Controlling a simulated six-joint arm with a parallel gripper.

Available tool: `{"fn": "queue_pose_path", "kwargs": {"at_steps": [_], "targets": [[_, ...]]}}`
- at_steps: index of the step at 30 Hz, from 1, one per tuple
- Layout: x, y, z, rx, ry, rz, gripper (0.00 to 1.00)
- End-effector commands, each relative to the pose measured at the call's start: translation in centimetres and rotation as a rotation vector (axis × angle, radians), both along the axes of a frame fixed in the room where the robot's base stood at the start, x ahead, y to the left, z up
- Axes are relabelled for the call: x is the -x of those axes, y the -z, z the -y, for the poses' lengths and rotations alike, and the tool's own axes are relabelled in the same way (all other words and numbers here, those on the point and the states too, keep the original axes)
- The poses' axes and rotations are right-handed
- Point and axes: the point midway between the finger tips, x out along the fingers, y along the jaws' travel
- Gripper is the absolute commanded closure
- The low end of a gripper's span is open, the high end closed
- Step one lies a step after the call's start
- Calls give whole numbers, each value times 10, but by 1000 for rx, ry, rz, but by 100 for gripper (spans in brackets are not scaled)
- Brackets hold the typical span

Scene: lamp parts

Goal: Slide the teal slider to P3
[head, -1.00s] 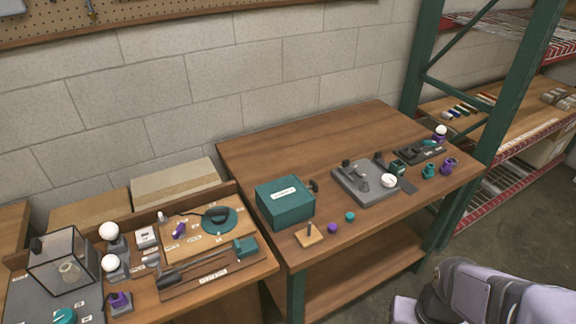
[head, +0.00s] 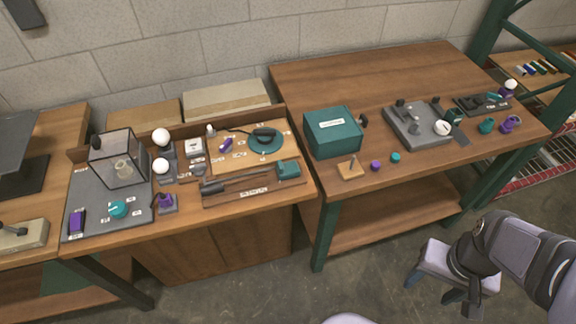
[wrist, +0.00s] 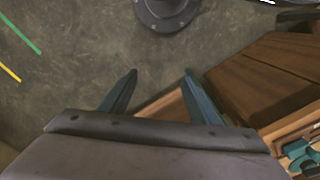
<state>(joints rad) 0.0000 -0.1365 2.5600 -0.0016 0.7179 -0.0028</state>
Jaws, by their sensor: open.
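A teal block, which looks like the teal slider (head: 288,168), sits at the right end of a long dark track (head: 240,186) on the left bench in the head view. A pale label (head: 254,191) lies along the track's front; its marks are too small to read, so I cannot make out P3. My gripper (wrist: 159,76) shows in the wrist view with two dark fingers apart and nothing between them, above the floor. The gripper is away from the slider.
A wooden board with a teal disc (head: 266,142) lies behind the track. A glass lantern (head: 118,158) and white globes (head: 161,136) stand to its left. A teal box (head: 333,131) stands on the right bench. Open floor (head: 225,300) lies in front.

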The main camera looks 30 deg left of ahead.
Motion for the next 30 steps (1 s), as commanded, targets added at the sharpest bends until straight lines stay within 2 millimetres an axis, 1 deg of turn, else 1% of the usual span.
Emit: {"fn": "queue_pose_path", "kwargs": {"at_steps": [11,12,14,15,17,20,23,26,27,29,30], "targets": [[0,0,0,0,0,0,44],[0,0,0,0,0,0,46],[0,0,0,0,-1,0,60],[-2,0,-1,0,-5,2,70],[-7,1,-4,0,-15,7,70],[-23,0,-13,1,-51,23,70],[-50,-2,-34,0,-114,55,70],[-84,-6,-68,-4,-201,97,70],[-97,-8,-85,-7,-240,116,70],[-116,-13,-115,-14,-302,145,70],[-126,-16,-137,-21,-344,166,70]]}}
